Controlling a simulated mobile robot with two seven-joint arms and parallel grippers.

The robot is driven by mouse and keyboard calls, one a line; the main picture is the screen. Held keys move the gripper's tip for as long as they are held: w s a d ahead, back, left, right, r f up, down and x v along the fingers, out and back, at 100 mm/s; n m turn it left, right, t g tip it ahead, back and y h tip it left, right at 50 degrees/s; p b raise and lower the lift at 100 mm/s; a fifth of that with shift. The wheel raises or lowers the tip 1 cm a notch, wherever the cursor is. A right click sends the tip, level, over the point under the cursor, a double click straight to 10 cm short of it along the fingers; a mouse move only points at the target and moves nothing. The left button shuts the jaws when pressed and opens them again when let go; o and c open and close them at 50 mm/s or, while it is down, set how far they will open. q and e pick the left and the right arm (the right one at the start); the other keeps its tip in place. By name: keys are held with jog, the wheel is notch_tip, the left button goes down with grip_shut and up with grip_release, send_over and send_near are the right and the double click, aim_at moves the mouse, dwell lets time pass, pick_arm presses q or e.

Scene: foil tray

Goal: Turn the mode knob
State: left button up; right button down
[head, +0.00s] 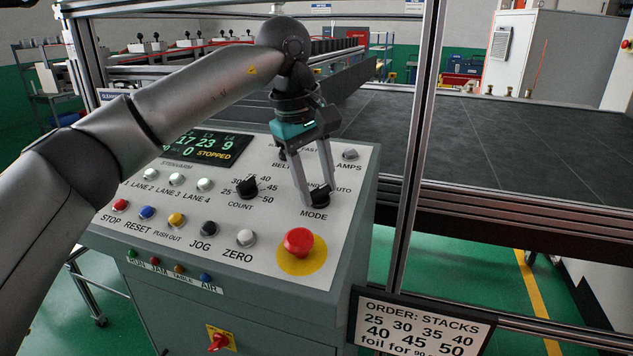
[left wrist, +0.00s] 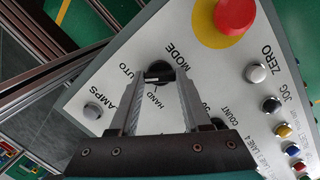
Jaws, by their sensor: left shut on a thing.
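The black mode knob (head: 319,194) sits on the sloped grey control panel (head: 325,262), above the MODE label and below the HAND and AUTO marks. My left gripper (head: 316,198) reaches down onto it from above, with one finger on each side. In the left wrist view, the mode knob (left wrist: 159,70) shows between the fingertips of my left gripper (left wrist: 160,80), which are shut on it. The fingers hide part of the knob and its lettering, so its exact pointing is hard to tell. My right gripper is not in view.
A red emergency button (head: 298,241) on a yellow disc stands just below the mode knob. The count knob (head: 247,188) is to its left, and the lamps knob (head: 350,153) is up to the right. A metal frame post (head: 412,150) rises right of the panel.

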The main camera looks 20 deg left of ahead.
pick_arm(q)
grip_shut()
jog(key=n+t+b, duration=0.1)
jog(key=n+b, duration=0.1)
jog(key=n, duration=0.4)
jog(key=shift+s+a+n+b, duration=0.1)
jog(key=shift+n+b, duration=0.2)
jog(key=n+b, duration=0.1)
jog(key=n, duration=0.2)
jog(key=shift+n+t, duration=0.3)
jog(key=shift+s+n+t+b, duration=0.1)
jog(key=shift+n+t+b, duration=0.2)
jog(key=shift+n+b, duration=1.05)
jog(key=shift+n+p, duration=0.45)
jog(key=shift+n, duration=0.2)
jog(key=o, duration=0.8)
grip_release()
jog(key=shift+c, duration=0.2)
